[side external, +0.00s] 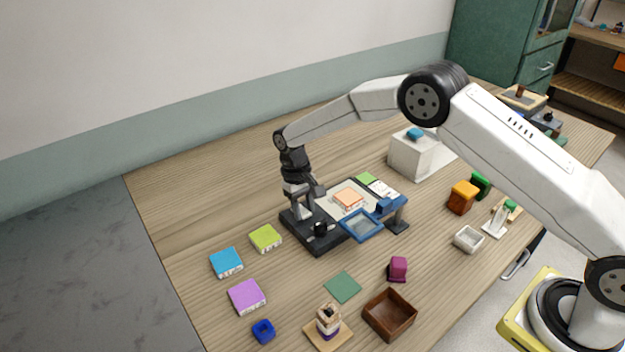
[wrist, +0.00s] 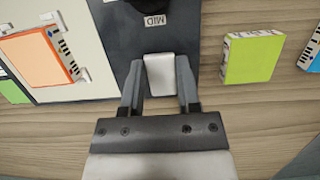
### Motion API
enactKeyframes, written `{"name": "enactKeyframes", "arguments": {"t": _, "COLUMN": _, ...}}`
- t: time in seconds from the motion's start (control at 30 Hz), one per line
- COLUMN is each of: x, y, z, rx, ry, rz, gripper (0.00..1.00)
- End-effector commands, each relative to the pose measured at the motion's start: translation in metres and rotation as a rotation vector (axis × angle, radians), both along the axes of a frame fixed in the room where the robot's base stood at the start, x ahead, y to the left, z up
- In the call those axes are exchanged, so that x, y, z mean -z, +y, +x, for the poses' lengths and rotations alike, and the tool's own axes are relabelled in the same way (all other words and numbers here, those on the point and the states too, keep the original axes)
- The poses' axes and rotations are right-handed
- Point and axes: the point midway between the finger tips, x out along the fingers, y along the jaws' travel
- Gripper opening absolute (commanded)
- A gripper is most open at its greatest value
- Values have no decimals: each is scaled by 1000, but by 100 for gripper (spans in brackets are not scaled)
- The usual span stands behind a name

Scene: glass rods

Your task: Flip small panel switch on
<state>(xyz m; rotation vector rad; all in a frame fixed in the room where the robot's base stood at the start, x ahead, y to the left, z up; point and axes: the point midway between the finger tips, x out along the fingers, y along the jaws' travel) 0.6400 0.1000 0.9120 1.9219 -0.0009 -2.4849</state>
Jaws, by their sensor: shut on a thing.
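A dark panel (wrist: 128,30) with a "MID" label runs down the middle of the wrist view. It is the black base (side external: 322,246) on the table in the side external view. A pale, block-shaped piece (wrist: 159,68), which looks like the switch, stands at the panel's near end. My gripper (wrist: 159,82) is shut on this piece, with one dark finger on each side. In the side external view my gripper (side external: 302,209) points down at the base's left end. The switch's on or off position cannot be told.
A black knob (side external: 320,229) stands near the gripper. A lime block (side external: 265,238) and a blue block (side external: 226,262) lie to the left. A brown box (side external: 389,315) stands in front.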

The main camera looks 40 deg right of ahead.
Motion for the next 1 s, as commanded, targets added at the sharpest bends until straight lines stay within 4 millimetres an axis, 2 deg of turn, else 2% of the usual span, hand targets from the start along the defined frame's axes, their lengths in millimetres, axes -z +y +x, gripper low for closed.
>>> {"name": "enactKeyframes", "arguments": {"t": 0.23, "x": 0, "y": 0, "z": 2, "rx": -1, "ry": 67, "rz": 1, "gripper": 0}}
{"name": "enactKeyframes", "arguments": {"t": 0.57, "x": -1, "y": 0, "z": 1, "rx": -1, "ry": 77, "rz": 1, "gripper": 0}}
{"name": "enactKeyframes", "arguments": {"t": 0.6, "x": -1, "y": 0, "z": 1, "rx": -1, "ry": 77, "rz": 1, "gripper": 44}}
{"name": "enactKeyframes", "arguments": {"t": 0.67, "x": -1, "y": 0, "z": 1, "rx": -1, "ry": 76, "rz": 1, "gripper": 63}}
{"name": "enactKeyframes", "arguments": {"t": 0.7, "x": -1, "y": 0, "z": 1, "rx": -1, "ry": 76, "rz": 1, "gripper": 76}}
{"name": "enactKeyframes", "arguments": {"t": 1.0, "x": -1, "y": 0, "z": 2, "rx": 0, "ry": 75, "rz": 1, "gripper": 76}}
